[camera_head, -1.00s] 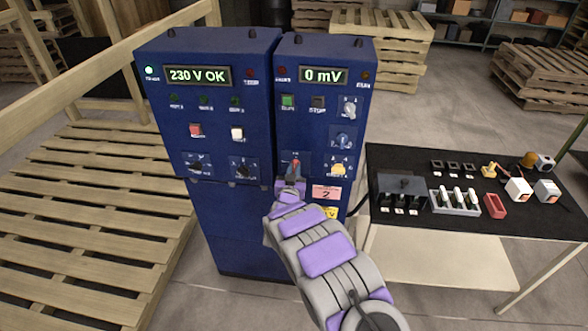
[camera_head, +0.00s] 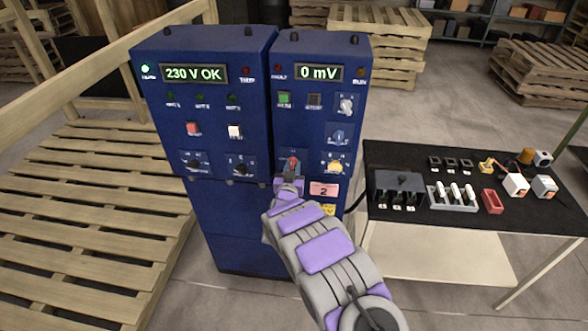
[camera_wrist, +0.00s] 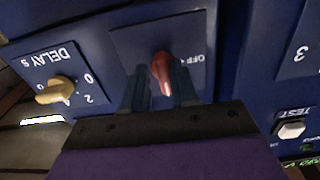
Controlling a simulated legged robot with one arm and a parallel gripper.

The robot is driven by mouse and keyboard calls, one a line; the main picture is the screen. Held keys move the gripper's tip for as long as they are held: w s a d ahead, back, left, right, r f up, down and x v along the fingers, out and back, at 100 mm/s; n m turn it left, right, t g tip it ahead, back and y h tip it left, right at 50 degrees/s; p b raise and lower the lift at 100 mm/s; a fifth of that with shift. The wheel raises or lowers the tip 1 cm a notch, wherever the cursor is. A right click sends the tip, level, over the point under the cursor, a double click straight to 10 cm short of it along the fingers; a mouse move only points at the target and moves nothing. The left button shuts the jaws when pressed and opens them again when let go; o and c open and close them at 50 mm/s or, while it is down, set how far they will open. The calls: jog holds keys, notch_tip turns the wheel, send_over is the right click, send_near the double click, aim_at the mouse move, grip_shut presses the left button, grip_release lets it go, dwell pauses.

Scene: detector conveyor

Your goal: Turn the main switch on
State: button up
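The main switch is a red rotary handle (camera_head: 292,165) low on the right blue cabinet's front. In the wrist view the red handle (camera_wrist: 163,72) stands on a dark blue plate, with the word OFF upside down beside it. My gripper (camera_head: 289,180) is at the switch from below and in front. In the wrist view its two dark fingers (camera_wrist: 158,88) are apart, one on each side of the handle. A gap shows beside the left finger; the right finger is close to the handle or touching it. The handle's lower end lies between the fingers.
The right cabinet's display (camera_head: 319,72) reads 0 mV; the left one (camera_head: 195,74) reads 230 V OK. A yellow delay knob (camera_wrist: 55,90) and a white TEST button (camera_wrist: 291,129) flank the switch. A black-topped table (camera_head: 410,160) with small parts stands right.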

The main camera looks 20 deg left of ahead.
jog(key=shift+s+a+r, duration=0.15)
jog(key=shift+a+r, duration=0.05)
jog(key=shift+a, duration=0.1)
jog(key=d+p+v, duration=0.1)
jog(key=p+v, duration=0.1)
jog(key=v, duration=1.5)
jog(key=shift+f, duration=0.2)
jog(key=shift+a, duration=0.25)
